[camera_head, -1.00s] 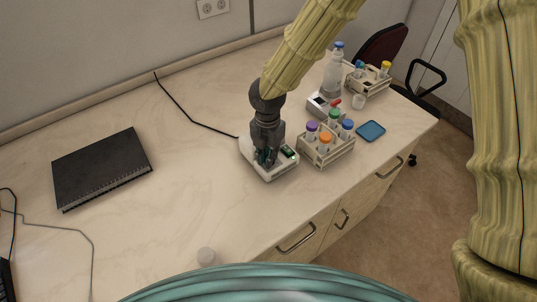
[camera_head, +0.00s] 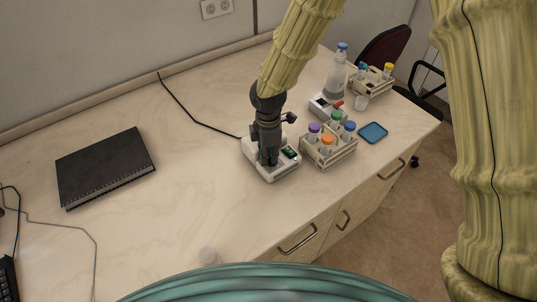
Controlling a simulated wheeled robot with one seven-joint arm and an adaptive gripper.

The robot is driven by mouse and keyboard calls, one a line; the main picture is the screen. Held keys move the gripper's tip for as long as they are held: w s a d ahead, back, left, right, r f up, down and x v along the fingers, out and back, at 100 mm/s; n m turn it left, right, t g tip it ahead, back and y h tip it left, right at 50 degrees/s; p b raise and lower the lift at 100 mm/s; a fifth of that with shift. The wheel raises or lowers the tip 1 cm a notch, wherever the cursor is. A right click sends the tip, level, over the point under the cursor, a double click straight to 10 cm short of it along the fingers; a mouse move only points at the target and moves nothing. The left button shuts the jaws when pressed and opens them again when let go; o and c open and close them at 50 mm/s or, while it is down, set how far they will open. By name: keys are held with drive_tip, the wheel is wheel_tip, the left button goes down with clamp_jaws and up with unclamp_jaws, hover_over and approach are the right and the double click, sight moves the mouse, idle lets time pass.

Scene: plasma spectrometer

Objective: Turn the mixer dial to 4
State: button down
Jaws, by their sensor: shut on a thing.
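The mixer (camera_head: 285,169) is a small white device with a dark green display, standing on the pale marble-look desk. A black cord runs from it to the wall side. My gripper (camera_head: 268,160) is dark grey and points straight down onto the left part of the mixer top. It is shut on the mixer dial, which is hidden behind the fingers. The dial's number cannot be read, and the display is too small to read.
A wooden rack (camera_head: 329,158) with several coloured-cap tubes stands close on the right of the mixer. A black notebook (camera_head: 104,167) lies left. The desk's middle is clear.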

drive_tip(key=shift+m, duration=0.4)
drive_tip(key=c, duration=1.5)
unclamp_jaws()
drive_tip(key=shift+r, duration=4)
